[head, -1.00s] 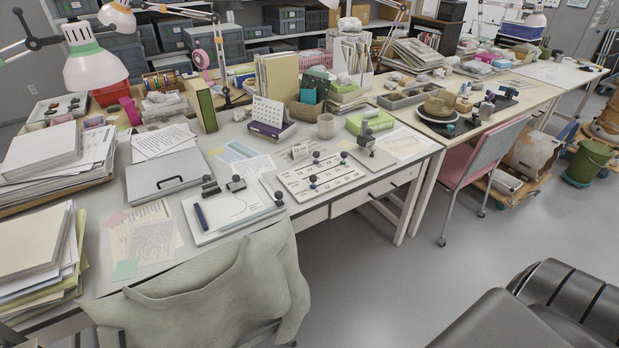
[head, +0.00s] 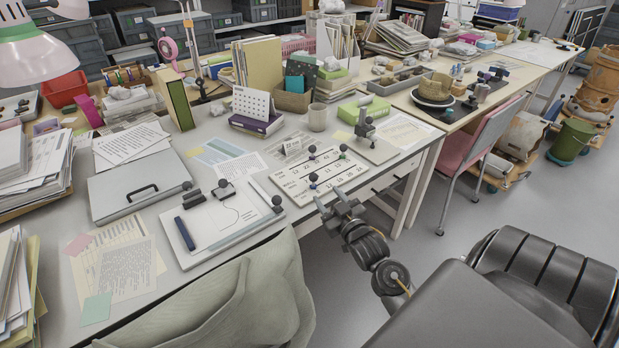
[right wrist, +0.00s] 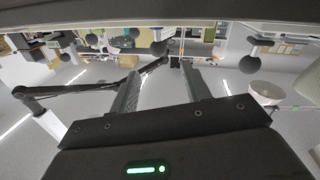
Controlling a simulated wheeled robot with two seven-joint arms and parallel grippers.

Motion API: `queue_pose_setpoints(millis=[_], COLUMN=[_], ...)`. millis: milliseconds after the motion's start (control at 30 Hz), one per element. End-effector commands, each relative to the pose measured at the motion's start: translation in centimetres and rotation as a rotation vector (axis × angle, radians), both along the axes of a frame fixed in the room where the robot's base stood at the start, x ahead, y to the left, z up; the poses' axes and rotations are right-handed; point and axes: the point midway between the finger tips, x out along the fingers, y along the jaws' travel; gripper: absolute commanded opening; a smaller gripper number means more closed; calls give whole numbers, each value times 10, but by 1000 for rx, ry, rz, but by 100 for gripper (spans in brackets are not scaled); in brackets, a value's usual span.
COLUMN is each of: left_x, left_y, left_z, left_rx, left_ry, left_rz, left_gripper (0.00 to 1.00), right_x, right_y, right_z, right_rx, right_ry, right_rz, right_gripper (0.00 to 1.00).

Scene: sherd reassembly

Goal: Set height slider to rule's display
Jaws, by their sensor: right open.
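A white slider board (head: 285,189) with two rows of printed numbers lies near the table's front edge, with several dark ball knobs standing on it. One knob (head: 314,186) is at the lower row near the front. A small white sign (head: 297,144) with printed text stands just behind the board; I cannot read it surely. My right gripper (head: 340,203) is open and empty, just in front of the board's near edge. In the right wrist view its two fingers (right wrist: 161,88) are apart, with dark ball knobs (right wrist: 158,48) beyond them. My left gripper is out of view.
A draped grey-green garment (head: 240,305) and a black chair (head: 550,275) are in front.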

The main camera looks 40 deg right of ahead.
Motion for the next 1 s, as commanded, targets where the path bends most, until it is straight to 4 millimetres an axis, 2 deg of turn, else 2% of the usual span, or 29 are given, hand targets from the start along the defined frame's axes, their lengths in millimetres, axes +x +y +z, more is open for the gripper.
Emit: queue_pose_setpoints(millis=[133,267,400,600,733,1000], left_x=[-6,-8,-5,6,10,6], left_y=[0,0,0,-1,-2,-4], left_z=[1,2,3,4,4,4], left_rx=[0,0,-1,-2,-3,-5], left_ry=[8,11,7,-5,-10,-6], left_rz=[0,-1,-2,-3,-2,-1], left_gripper=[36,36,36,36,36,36], right_x=[14,38,64,92,102,104], right_y=[-6,-11,-16,-21,-22,-22], right_z=[1,1,1,0,0,-1], right_rx=[0,1,2,1,1,0], right_ry=[-1,-1,-1,1,1,2], right_rz=[-4,-4,-3,-1,1,1], right_gripper=[48,48,48,48,48,48])
